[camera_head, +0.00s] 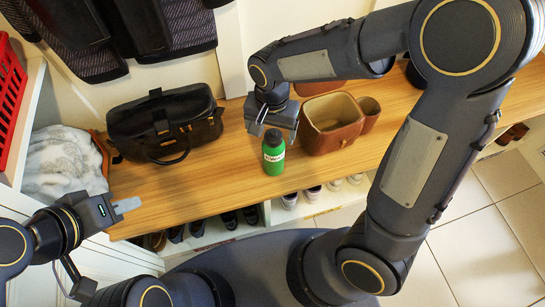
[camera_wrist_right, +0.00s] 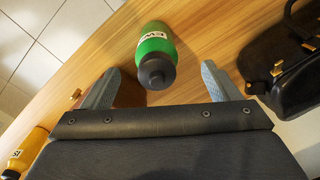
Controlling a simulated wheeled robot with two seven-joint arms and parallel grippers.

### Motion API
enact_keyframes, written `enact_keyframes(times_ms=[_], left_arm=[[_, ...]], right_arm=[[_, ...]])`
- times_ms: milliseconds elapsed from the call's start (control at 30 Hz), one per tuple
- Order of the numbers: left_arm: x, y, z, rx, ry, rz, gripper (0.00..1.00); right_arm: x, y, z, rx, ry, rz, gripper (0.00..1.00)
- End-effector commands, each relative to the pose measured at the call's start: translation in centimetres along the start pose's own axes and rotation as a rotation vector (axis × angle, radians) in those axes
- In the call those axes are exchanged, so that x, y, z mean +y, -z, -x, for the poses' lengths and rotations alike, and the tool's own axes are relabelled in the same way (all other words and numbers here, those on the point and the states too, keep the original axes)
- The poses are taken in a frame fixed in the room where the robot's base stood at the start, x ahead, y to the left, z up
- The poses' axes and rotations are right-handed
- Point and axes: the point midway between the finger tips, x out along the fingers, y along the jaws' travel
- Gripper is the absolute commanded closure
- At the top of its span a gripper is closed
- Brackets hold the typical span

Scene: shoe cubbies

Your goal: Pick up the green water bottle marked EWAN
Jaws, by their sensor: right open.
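The green bottle (camera_head: 273,153) with a dark cap stands upright on the wooden bench top (camera_head: 222,198). Its white label reads EWAN. In the right wrist view the green bottle (camera_wrist_right: 157,45) shows cap towards me, between and beyond the fingertips. My right gripper (camera_head: 268,121) is open and empty, just behind and above the bottle's cap. In the right wrist view its two fingers (camera_wrist_right: 160,69) are spread, with a gap on either side of the cap. My left gripper (camera_head: 127,206) is far left, near the bench's left end, away from the bottle; its finger opening is unclear.
A brown leather container (camera_head: 330,122) stands right of the bottle, close to my right gripper. A black handbag (camera_head: 165,123) sits to the left. A yellow bottle (camera_wrist_right: 27,150) shows at the wrist view's lower left. Shoes fill cubbies below the bench. Coats hang at upper left.

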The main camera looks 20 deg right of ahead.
Motion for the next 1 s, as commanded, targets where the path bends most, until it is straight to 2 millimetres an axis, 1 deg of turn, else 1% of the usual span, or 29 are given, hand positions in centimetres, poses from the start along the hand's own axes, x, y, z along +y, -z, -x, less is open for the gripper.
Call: enact_keyframes(times_ms=[33,167,333,433,533,700,733,767,1000], left_arm=[[-0.1,-0.1,-0.3,0.000,0.000,0.000,0.69],[-0.3,-0.3,-0.6,0.000,0.000,0.000,0.69],[-0.8,-0.8,-1.6,0.000,0.000,0.000,0.69],[-0.9,-1.0,-2.1,0.000,0.000,0.000,0.69],[-1.0,-1.1,-2.1,0.000,0.000,0.000,0.69],[-0.9,-1.0,-2.0,0.000,0.000,0.000,0.69],[-0.9,-1.0,-2.0,0.000,0.000,0.000,0.69],[-0.9,-1.0,-2.0,0.000,0.000,0.000,0.69],[-0.9,-1.0,-2.0,0.000,0.000,0.000,0.69]], right_arm=[[0.1,0.0,-0.7,-0.002,-0.002,-0.001,0.17],[0.2,0.3,-1.7,-0.002,-0.001,-0.001,0.17],[0.5,1.1,-4.2,-0.003,-0.002,-0.002,0.17],[0.5,1.1,-5.6,-0.003,-0.001,0.000,0.17],[0.5,1.1,-6.1,-0.003,-0.001,0.001,0.17],[0.5,1.1,-6.0,-0.002,0.000,0.001,0.17],[0.5,1.1,-6.0,-0.002,0.001,0.001,0.19],[0.5,1.1,-6.0,-0.002,0.001,0.001,0.23],[0.5,1.1,-6.0,-0.002,0.001,0.001,0.54]])
